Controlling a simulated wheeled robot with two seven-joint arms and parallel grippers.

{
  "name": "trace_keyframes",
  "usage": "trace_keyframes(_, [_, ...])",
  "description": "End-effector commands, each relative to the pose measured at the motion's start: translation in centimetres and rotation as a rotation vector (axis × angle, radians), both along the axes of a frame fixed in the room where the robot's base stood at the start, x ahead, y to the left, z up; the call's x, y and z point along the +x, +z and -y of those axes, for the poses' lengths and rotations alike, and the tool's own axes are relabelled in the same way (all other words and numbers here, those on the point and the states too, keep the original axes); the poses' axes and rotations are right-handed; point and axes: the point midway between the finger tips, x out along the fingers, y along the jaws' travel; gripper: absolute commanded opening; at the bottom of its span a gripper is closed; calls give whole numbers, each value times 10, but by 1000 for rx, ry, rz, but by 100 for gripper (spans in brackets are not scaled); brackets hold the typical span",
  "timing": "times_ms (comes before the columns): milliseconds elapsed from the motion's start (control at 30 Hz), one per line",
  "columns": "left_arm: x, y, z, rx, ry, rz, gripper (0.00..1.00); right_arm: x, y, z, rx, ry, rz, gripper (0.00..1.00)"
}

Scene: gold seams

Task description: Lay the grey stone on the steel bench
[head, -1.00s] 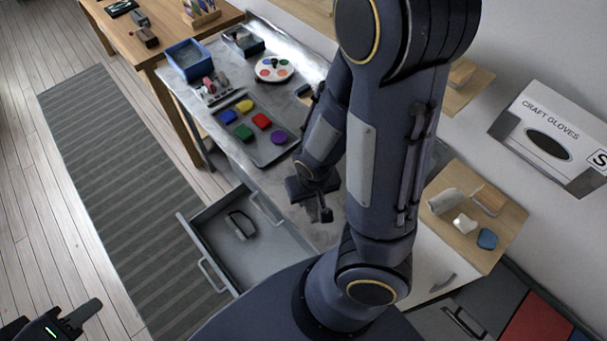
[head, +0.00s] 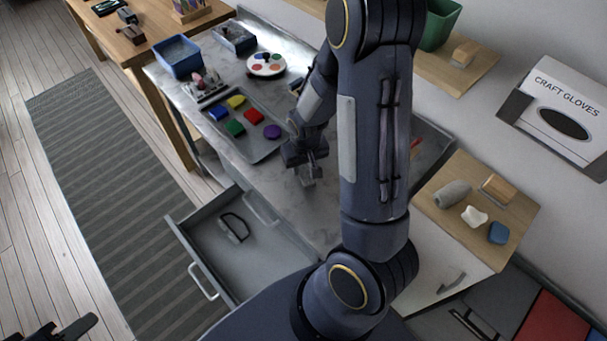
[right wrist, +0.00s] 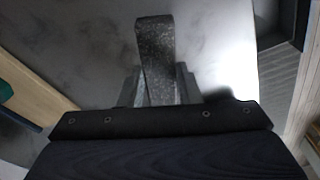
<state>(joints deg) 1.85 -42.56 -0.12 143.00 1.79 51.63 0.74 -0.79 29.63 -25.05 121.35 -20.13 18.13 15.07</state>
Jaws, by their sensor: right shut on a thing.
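My right gripper (head: 308,172) is shut on the grey stone, a speckled dark bar that sticks out from between its fingers in the right wrist view (right wrist: 155,50). In the head view the stone is mostly hidden by the gripper. The gripper is over the bare middle of the steel bench (head: 290,200), right of the tray. I cannot tell whether the stone touches the bench. My left gripper (head: 72,330) shows only in part at the bottom left corner, away from the bench, and its opening is unclear.
A grey tray (head: 262,152) with several coloured pieces lies left of my right gripper. An open drawer (head: 190,250) juts out in front. A wooden board (head: 480,245) with a grey roll (head: 453,193), a white piece and a blue piece is at right.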

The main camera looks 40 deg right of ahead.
Motion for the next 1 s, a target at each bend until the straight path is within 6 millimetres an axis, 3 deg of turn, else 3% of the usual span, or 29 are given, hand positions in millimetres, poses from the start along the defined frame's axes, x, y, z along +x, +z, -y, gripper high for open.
trace_keyframes(33, [0,-13,0,0,0,0,36,-1,-16,-1,0,1,-3,3])
trace_keyframes(133, [0,-22,0,0,0,-1,36,-2,-29,-1,0,1,-4,3])
trace_keyframes(533, [0,-24,0,0,0,0,36,-1,-32,-1,1,0,-2,3])
trace_keyframes(567, [0,-23,0,0,0,-1,36,-1,-31,-1,1,0,-2,33])
trace_keyframes(700, [0,-22,0,0,0,-1,36,-2,-30,-1,1,0,-2,51])
trace_keyframes(1000, [0,-21,0,0,0,-1,36,-2,-29,-1,1,0,-2,52])
